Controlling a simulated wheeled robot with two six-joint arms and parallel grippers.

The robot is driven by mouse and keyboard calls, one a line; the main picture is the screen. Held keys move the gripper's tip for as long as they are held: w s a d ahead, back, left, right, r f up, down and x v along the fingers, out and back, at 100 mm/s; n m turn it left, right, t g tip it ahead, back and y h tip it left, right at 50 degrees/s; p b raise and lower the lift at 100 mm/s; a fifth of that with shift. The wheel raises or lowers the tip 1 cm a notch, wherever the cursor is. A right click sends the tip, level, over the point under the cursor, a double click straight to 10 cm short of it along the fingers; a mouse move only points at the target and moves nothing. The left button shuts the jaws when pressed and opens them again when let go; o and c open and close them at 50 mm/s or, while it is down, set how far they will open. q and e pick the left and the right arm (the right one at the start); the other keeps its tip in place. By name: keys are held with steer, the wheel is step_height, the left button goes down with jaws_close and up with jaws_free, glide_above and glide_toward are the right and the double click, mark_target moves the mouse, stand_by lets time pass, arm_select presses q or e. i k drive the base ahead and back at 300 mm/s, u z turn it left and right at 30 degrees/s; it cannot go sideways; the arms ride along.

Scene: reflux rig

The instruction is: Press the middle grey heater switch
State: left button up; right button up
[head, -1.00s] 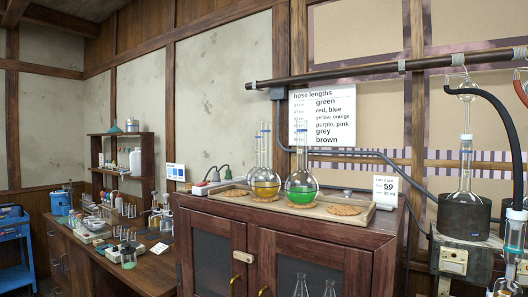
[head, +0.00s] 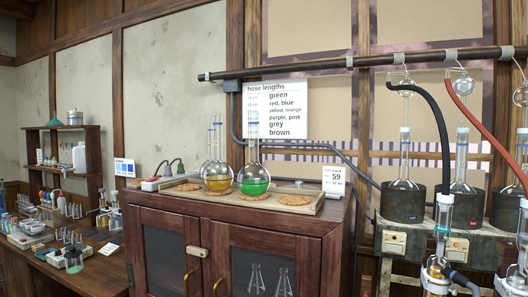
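Dark grey heaters stand in a row at the right, each with a round flask in it: a left one (head: 403,205), a middle one (head: 462,214) and a right one (head: 503,212), partly covered by glassware in front. A pale switch plate (head: 394,242) shows on the box front below the left heater. Another pale plate (head: 457,248) shows below the middle heater, partly hidden by a glass column; its switch position is too small to tell. Neither of my grippers is in view.
Upright glass columns (head: 443,218) with metal fittings stand before the heaters. A wooden cabinet (head: 235,226) bears a tray of flasks. A cluttered bench is at the left.

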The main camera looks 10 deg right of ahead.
mark_target(458, 256)
steer(key=z, duration=0.95)
steer(key=i, duration=0.75)
steer(key=z, duration=0.45)
